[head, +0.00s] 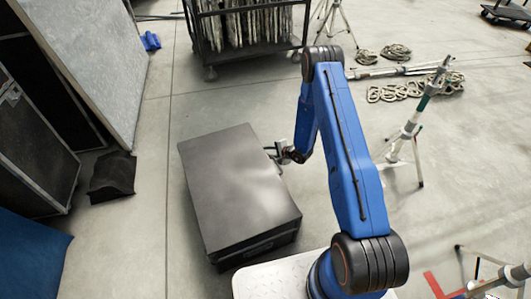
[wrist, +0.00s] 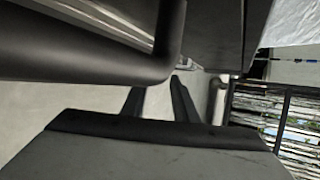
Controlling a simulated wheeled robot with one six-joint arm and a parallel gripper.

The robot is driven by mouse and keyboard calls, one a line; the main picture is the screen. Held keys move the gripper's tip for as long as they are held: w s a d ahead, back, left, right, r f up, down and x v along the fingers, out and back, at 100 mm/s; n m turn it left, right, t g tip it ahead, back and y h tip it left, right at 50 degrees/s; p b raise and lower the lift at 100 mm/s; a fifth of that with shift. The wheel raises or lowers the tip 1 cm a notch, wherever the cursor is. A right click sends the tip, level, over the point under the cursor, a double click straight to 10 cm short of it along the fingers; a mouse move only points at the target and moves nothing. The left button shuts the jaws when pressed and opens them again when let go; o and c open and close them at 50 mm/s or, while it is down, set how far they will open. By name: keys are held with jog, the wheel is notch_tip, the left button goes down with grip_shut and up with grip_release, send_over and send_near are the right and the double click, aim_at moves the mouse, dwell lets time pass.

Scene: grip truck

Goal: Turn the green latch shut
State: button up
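A large black case (head: 235,185) lies on the floor in the head view, its lid down. I cannot make out a green latch in either view. My gripper (head: 273,153) is at the right side of the case, small and partly hidden by my blue arm. In the wrist view my gripper's two dark fingers (wrist: 158,98) stand apart with pale floor showing between them. A thick dark bent bar (wrist: 90,68) crosses the upper left of that view, close to the camera. I cannot tell whether it touches a finger.
A wheeled rack (head: 250,45) stands behind the case. A light stand (head: 408,135) with a green band and coiled ropes (head: 388,93) are at the right. Flight cases (head: 35,145) and a dark cloth (head: 112,177) are at the left.

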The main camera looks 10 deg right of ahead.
jog(key=v, duration=1.5)
jog(key=shift+s, duration=0.15)
jog(key=w+d+f+n+g+y, duration=0.1)
jog(key=w+d+f+n+y, duration=0.15)
jog(key=w+y, duration=0.55)
jog(key=w+d+f+n+g, duration=0.2)
jog(key=d+f+n+g, duration=0.15)
jog(key=d+g, duration=0.25)
jog(key=x, duration=1.7)
jog(key=shift+w+r+m, duration=0.2)
jog(key=shift+w+m, duration=0.1)
jog(key=shift+m, duration=0.1)
jog(key=shift+c, duration=0.4)
grip_shut()
